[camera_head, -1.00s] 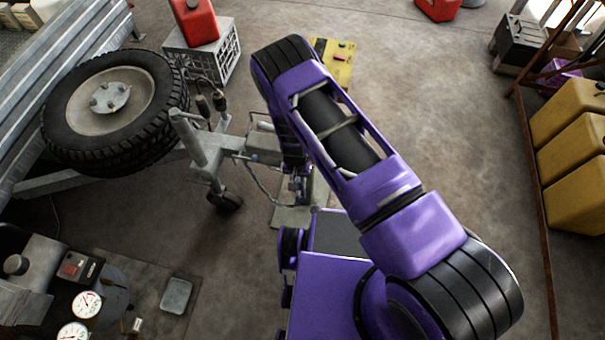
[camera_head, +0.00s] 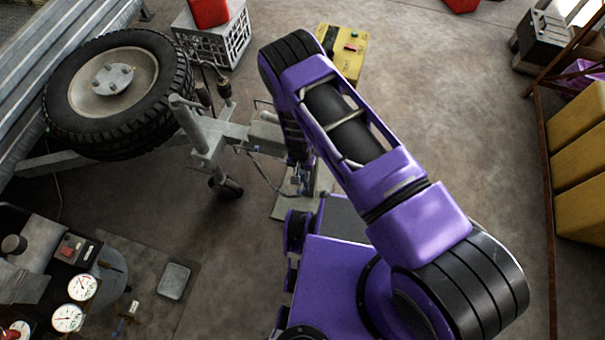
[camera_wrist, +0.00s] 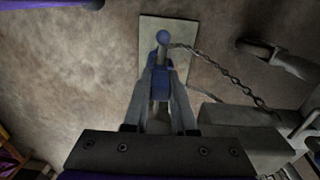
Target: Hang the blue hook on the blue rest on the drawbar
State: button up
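My gripper (camera_wrist: 161,80) points down toward the floor in the wrist view. Its two fingers close on a blue piece (camera_wrist: 160,86), which looks like the blue hook. A rounded blue-grey end (camera_wrist: 163,37) sticks out beyond the fingertips, and a dark chain (camera_wrist: 225,72) runs from near it toward the drawbar. The grey drawbar (camera_wrist: 243,140) lies right of my gripper there; it also shows in the head view (camera_head: 230,133), left of my arm. I cannot make out the blue rest clearly. In the head view my arm hides most of the gripper.
A pale plate (camera_wrist: 180,25) lies on the floor below the gripper. A tyre (camera_head: 112,90) and trailer side stand left. A white crate (camera_head: 228,42) and yellow box (camera_head: 347,50) are behind. Gauges (camera_head: 68,317) sit front left. Yellow containers (camera_head: 580,170) stand right; floor between is open.

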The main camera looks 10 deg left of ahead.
jog(key=o, duration=0.5)
jog(key=shift+c, duration=0.2)
jog(key=shift+r+p, duration=0.15)
jog(key=shift+p, duration=0.35)
